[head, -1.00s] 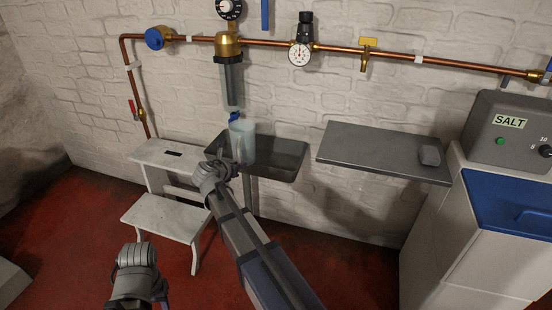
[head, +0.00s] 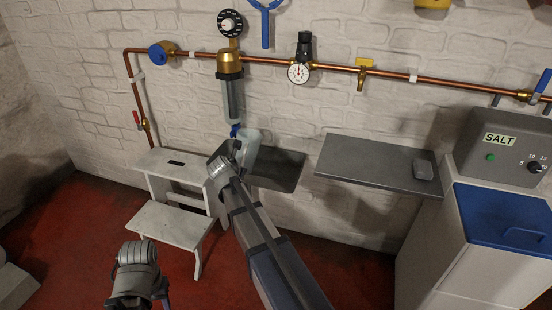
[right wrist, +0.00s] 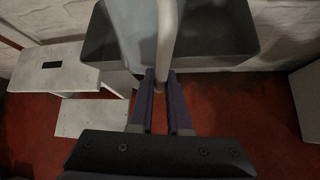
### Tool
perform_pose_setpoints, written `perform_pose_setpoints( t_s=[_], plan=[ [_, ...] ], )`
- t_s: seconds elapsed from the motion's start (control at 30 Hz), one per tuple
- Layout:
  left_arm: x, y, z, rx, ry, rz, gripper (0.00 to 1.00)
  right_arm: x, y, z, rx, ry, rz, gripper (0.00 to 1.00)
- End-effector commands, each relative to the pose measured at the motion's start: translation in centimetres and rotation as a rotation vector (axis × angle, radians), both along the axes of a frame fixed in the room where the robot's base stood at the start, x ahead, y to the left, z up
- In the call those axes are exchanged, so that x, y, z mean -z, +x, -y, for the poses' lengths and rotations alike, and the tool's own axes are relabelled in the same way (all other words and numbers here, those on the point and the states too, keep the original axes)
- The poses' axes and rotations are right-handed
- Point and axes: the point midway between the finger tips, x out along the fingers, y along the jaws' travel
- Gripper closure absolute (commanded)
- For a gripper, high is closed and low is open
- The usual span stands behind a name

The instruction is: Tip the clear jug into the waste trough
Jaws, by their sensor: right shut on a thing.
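The clear jug (head: 249,150) is in the head view, tilted, over the left part of the dark grey waste trough (head: 284,172) at the wall. My right gripper (head: 233,150) is shut on the jug. In the right wrist view, the purple fingers of my right gripper (right wrist: 161,100) close on the jug's pale handle (right wrist: 167,40), and the jug's bluish body (right wrist: 134,28) is left of it. The trough also shows behind the jug there (right wrist: 235,35). Contents of the jug cannot be made out. My left gripper (head: 138,278) is low at the left, away from the jug, its fingers mostly hidden.
A brass filter with a clear bowl (head: 232,95) hangs from the copper pipe above the jug. A white step stool (head: 170,222) stands left of the trough. A grey shelf (head: 365,167) with a small grey block is to the right, beside the salt cabinet (head: 440,240).

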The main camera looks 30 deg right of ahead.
Motion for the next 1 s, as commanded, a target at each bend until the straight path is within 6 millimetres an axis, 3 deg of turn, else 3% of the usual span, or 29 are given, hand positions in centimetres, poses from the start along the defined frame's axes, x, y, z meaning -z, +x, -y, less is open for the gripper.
perform_pose_setpoints(
  t_s=[0.07,0.53,1.0],
  plan=[
    [-1.9,0.0,0.0,-0.001,-0.002,-0.001,0.55,-1.4,0.0,0.3,0.002,0.051,0.005,1.00],
    [-4.3,0.0,0.1,-0.001,-0.004,-0.001,0.55,-1.8,-0.1,2.1,-0.001,0.352,0.031,1.00],
    [-5.8,0.0,0.1,-0.001,-0.004,-0.001,0.55,-2.8,-0.1,2.4,-0.006,0.655,0.055,1.00]
  ],
)
